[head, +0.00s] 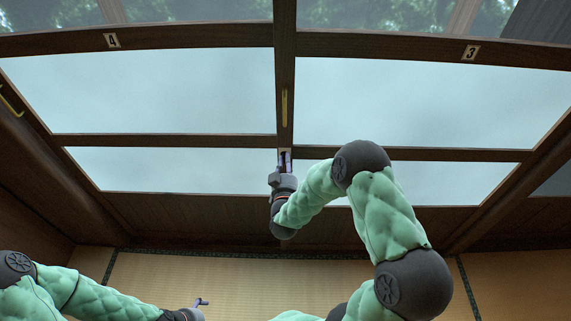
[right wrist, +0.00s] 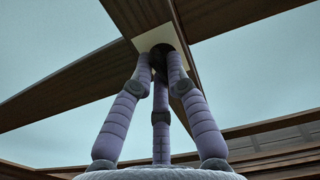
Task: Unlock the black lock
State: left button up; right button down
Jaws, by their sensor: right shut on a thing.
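The black lock (right wrist: 161,49) is a small dark round piece on a pale plate (right wrist: 146,40) fixed to the dark wooden post. My right gripper (right wrist: 160,72) has its purple fingers closed around the lock, and they hide part of it. In the head view, the right gripper (head: 285,158) is at the centre post between two panes, below a yellow handle (head: 284,108). The lock itself is mostly hidden there by the fingers. My left gripper (head: 201,302) is low in the head view over the tatami, away from the post, and too small to tell open from shut.
Large glazed panels (head: 140,90) in dark wooden frames fill the wall, with number tags 4 (head: 112,40) and 3 (head: 471,52) above. Another yellow handle (head: 10,105) is at the far left. The tatami floor (head: 240,280) below looks clear.

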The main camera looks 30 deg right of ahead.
jog(key=shift+f+m, duration=0.1)
jog(key=shift+m, duration=0.5)
jog(key=c, duration=1.2)
grip_release()
jog(key=shift+a, duration=0.1)
jog(key=v, duration=1.2)
